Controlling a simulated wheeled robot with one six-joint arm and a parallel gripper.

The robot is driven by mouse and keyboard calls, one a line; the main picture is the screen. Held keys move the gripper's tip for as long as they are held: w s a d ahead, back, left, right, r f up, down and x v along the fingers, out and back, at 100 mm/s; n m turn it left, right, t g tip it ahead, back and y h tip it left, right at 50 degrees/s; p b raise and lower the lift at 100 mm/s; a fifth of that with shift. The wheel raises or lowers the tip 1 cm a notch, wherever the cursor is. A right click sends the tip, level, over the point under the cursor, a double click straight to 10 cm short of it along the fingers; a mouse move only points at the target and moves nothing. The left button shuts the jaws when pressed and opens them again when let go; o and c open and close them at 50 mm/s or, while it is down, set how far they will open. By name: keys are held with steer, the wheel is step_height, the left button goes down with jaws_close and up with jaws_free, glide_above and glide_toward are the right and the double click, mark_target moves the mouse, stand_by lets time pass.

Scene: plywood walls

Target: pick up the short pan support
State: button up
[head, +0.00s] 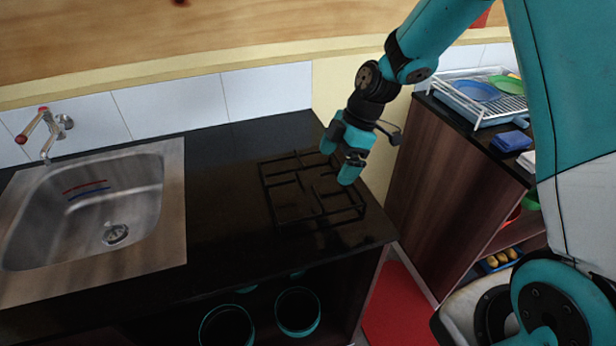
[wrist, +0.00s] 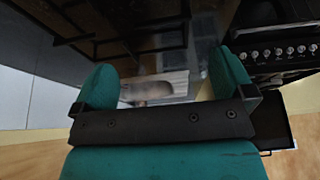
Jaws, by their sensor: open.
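A black pan support (head: 313,199) of thin bars lies on the dark countertop to the right of the sink. Dark bars also show at the upper left of the wrist view (wrist: 110,42). Black on black, I cannot tell whether the bars form one support or two, or which part is the short one. My gripper (head: 339,163) is over the support's back right part in the head view and hides some of it. In the wrist view its teal fingers (wrist: 163,82) are wide apart with nothing held between them.
A steel sink (head: 110,205) with a tap (head: 48,130) is at the left. A tiled wall (head: 180,105) stands behind the counter. At the right, a brown cabinet (head: 445,175) bears a dish rack (head: 485,97) with plates. A red floor patch (head: 400,310) shows between the units.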

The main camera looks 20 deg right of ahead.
mark_target(318, 197)
steer(key=p+x, duration=0.1)
steer(key=x, duration=0.4)
steer(key=shift+a+f, duration=0.2)
steer(key=shift+f, duration=0.1)
steer(key=p+x, duration=0.2)
steer(key=x, duration=0.2)
steer(key=shift+s+a+f+p, duration=0.1)
steer(key=shift+s+f+p, duration=0.1)
steer(key=shift+p, duration=0.2)
steer(key=shift+w+a+f, duration=0.1)
steer(key=shift+a+f, duration=0.1)
steer(key=shift+f, duration=0.35)
steer(key=c, duration=1.3)
